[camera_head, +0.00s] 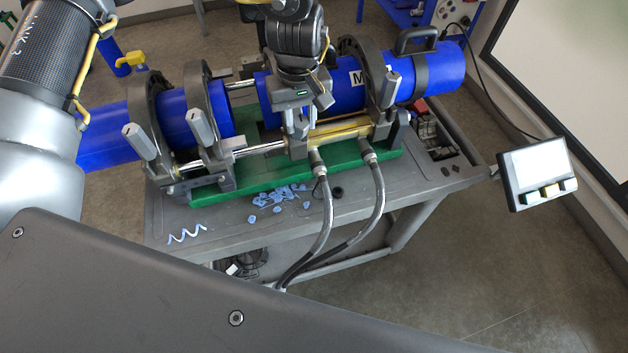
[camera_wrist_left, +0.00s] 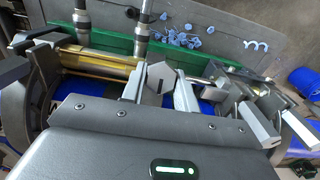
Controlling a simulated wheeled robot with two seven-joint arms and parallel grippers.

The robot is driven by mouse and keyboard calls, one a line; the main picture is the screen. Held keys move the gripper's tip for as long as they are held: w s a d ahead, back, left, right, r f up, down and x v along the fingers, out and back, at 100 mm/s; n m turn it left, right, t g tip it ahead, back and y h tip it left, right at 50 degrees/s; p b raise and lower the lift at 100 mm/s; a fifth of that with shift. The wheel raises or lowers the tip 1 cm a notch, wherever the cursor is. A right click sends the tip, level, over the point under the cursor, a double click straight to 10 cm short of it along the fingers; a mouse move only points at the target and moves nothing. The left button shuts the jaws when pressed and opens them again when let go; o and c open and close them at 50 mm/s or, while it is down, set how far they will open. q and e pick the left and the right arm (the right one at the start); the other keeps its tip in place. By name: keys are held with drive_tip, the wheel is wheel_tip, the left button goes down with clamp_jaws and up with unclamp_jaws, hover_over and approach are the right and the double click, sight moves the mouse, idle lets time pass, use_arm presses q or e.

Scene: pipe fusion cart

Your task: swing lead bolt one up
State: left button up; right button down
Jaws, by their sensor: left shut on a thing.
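My left gripper (camera_head: 298,122) comes down from above at the front of the blue pipe (camera_head: 343,92) clamped on the right side of the machine. In the left wrist view, the gripper's two fingers (camera_wrist_left: 160,88) stand on either side of a grey hexagonal bolt head (camera_wrist_left: 160,76) and are shut on it. I take this to be the lead bolt; its shank is mostly hidden. The other clamp bolts (camera_head: 140,141), (camera_head: 202,125) and (camera_head: 388,90) stand tilted upward at the front of their clamp rings. My right gripper is not in view.
A brass-coloured cylinder (camera_head: 340,131) and two hoses (camera_head: 327,205) lie close to the gripper. Blue shavings (camera_head: 280,197) lie on the grey cart top (camera_head: 225,222). A screen (camera_head: 537,172) stands at the right. The left blue pipe (camera_head: 105,135) is clamped too.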

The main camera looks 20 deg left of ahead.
use_arm(q)
drive_tip(key=shift+w+a+r, duration=0.1)
drive_tip(key=shift+w+a, duration=0.05)
drive_tip(key=shift+w, duration=0.1)
drive_tip(key=shift+w+a+r, duration=0.2)
drive_tip(key=shift+w+a, duration=0.15)
drive_tip(key=shift+w, duration=0.25)
drive_tip(key=shift+w+a+r, duration=0.2)
drive_tip(key=shift+w+a, duration=0.15)
drive_tip(key=shift+w, duration=0.2)
drive_tip(key=shift+w+a+r+p, duration=0.15)
drive_tip(key=shift+w+a+p, duration=0.15)
drive_tip(key=shift+w+p, duration=0.1)
drive_tip(key=shift+w+a, duration=0.45)
drive_tip(key=shift+w, duration=0.3)
drive_tip(key=shift+w+a, duration=0.35)
drive_tip(key=shift+w, duration=0.15)
drive_tip(key=shift+p, duration=0.3)
